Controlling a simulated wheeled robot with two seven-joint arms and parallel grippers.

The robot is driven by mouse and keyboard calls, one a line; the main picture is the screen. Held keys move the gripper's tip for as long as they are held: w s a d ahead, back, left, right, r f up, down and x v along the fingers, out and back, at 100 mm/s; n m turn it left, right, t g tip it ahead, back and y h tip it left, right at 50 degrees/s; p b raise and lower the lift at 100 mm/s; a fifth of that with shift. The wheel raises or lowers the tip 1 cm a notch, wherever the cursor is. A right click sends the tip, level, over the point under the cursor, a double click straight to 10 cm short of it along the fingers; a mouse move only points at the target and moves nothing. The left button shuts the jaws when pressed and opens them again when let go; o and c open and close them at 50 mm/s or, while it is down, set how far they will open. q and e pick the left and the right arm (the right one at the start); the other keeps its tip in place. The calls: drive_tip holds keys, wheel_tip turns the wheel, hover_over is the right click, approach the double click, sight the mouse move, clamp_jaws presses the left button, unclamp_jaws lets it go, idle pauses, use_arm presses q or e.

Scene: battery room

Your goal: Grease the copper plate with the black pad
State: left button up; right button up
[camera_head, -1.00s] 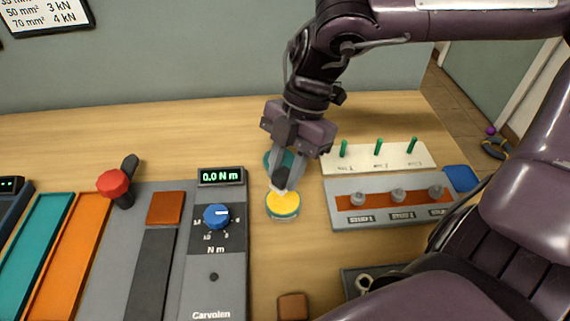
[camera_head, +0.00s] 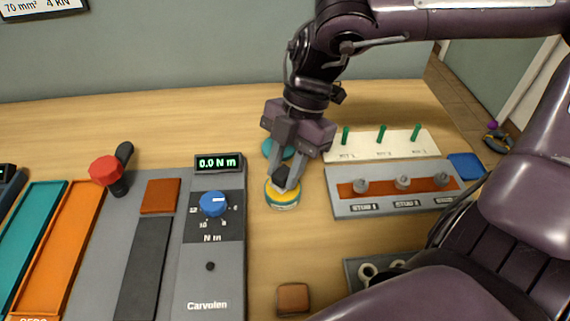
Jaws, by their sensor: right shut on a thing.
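My right gripper (camera_head: 287,173) points down, shut on a small black pad (camera_head: 283,181). The pad is at the yellow grease in an open round tin (camera_head: 282,205); the fingers hide part of it, and I cannot tell how firmly it touches. A square copper plate (camera_head: 160,196) lies on the grey tester at the left, above a dark strip. A copper bar (camera_head: 384,187) with several studs sits in a grey block to the right. My left gripper is not in view.
The tester has a blue dial (camera_head: 213,204) and a red-knobbed lever (camera_head: 106,170). A teal lid (camera_head: 269,150) lies behind the tin. A brown block (camera_head: 293,299) lies in front. A white board (camera_head: 383,146) with green pegs stands at the back right. Bare table lies around the tin.

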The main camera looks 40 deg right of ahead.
sight(285, 170)
drive_tip(key=shift+s+f+b, duration=0.1)
drive_tip(key=shift+f+b, duration=0.3)
drive_tip(key=shift+f, duration=0.2)
idle(1.6)
drive_tip(key=shift+r, duration=0.1)
wheel_tip(285, 170, up, 7)
drive_tip(key=p, duration=0.6)
idle(0.8)
